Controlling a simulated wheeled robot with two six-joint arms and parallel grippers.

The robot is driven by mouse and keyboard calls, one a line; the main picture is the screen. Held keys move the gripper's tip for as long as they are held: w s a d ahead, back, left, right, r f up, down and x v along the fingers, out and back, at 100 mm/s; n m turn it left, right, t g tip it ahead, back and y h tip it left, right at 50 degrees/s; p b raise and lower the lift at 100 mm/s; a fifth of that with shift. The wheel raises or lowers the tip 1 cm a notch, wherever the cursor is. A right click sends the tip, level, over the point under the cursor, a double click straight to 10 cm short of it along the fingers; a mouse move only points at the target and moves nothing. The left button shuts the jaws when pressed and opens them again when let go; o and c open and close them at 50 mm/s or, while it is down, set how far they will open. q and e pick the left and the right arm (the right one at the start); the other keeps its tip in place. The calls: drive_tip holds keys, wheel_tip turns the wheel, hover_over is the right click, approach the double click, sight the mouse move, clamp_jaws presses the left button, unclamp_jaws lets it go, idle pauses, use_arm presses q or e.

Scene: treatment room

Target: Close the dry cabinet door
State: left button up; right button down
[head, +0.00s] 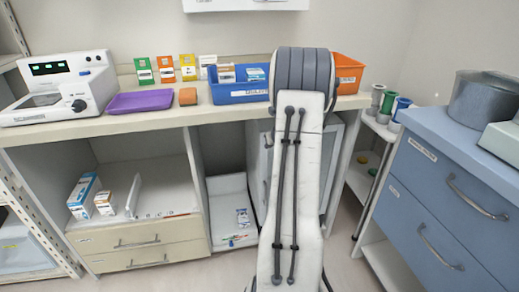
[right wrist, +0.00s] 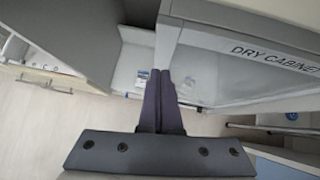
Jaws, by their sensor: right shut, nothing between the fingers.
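The dry cabinet (head: 262,165) stands under the counter in the head view, mostly hidden behind my right arm. Its grey-framed glass door, lettered DRY CABINET, fills the upper right of the right wrist view (right wrist: 230,45). How far the door stands open cannot be told. My right gripper (right wrist: 161,75) is shut and empty, its dark fingers beside the left edge of the door frame. Whether they touch it is unclear. In the head view the right fingers are hidden behind my arm. My left gripper is not in view.
The counter (head: 130,124) above carries a purple tray (head: 140,101), a blue bin (head: 238,93) and an orange bin (head: 347,72). An open niche with a white tray (head: 228,192) lies left of the cabinet. A blue drawer unit (head: 440,195) stands close on the right.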

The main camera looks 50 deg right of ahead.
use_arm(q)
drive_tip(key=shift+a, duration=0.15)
use_arm(e)
drive_tip(key=shift+w+d, duration=0.15)
drive_tip(key=shift+w, duration=0.05)
drive_tip(key=shift+f, duration=0.1)
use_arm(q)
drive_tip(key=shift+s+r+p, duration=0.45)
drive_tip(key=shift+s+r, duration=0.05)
use_arm(e)
drive_tip(key=s+a+f+v, duration=0.1)
drive_tip(key=a+f+v, duration=0.1)
drive_tip(key=v, duration=1.1)
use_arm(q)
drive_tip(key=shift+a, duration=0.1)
